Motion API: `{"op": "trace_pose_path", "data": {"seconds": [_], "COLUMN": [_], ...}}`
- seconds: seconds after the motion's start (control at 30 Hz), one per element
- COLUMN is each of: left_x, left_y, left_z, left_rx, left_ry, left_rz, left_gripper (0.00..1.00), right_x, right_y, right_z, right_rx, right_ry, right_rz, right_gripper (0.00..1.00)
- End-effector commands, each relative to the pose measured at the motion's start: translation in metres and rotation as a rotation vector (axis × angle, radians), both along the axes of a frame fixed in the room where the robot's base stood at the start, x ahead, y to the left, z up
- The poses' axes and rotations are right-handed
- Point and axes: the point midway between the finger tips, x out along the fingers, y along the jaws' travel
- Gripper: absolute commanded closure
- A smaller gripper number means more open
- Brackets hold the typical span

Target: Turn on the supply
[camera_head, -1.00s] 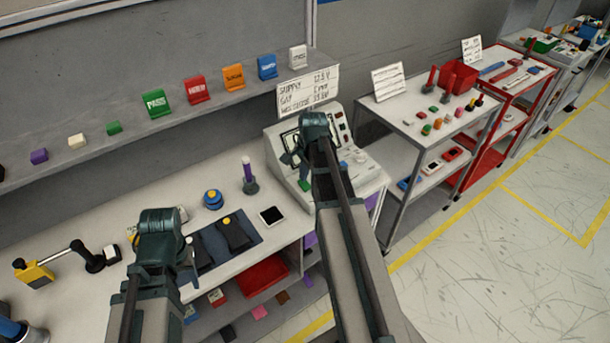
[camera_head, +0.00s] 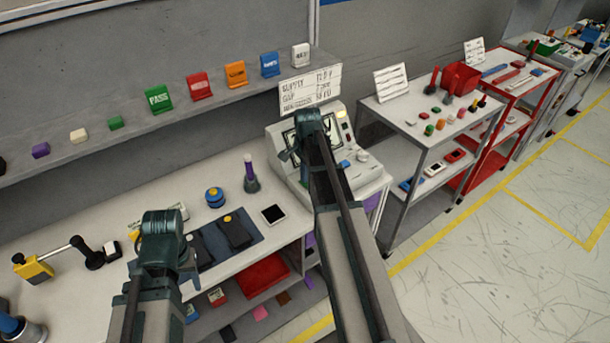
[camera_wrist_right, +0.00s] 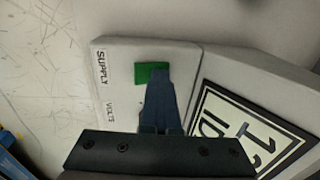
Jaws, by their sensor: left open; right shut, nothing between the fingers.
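The grey-white console (camera_head: 367,180) stands at the right end of the bench, with a screen and small lights on its face. In the right wrist view its panel (camera_wrist_right: 188,58) carries a green switch (camera_wrist_right: 152,72) beside the SUPPLY label (camera_wrist_right: 102,68). A light display (camera_wrist_right: 250,132) with large dark characters sits beside it. My right gripper (camera_wrist_right: 158,88) is shut and empty, its tips at the green switch and covering part of it; whether they press it cannot be told. In the head view my right arm hides part of the console. My left gripper (camera_head: 187,262) is open over the bench, away from the console.
A sign (camera_head: 310,91) stands behind the console. A grey cart (camera_head: 400,120) stands to the right.

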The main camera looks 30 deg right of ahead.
Motion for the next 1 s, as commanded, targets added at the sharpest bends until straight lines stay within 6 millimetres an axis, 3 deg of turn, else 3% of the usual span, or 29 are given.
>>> {"op": "trace_pose_path", "data": {"seconds": [0.5, 1.0], "left_x": [0.000, 0.000], "left_y": [0.000, 0.000], "left_z": [-0.004, 0.001], "left_rx": [0.000, 0.000], "left_ry": [0.000, 0.000], "left_rz": [0.000, 0.000], "left_gripper": [0.50, 0.50], "right_x": [-0.020, -0.024], "right_y": [0.004, 0.002], "right_z": [-0.004, 0.001], "right_rx": [0.007, 0.000], "right_ry": [0.005, 0.004], "right_rz": [0.004, 0.003], "right_gripper": [1.00, 1.00]}}
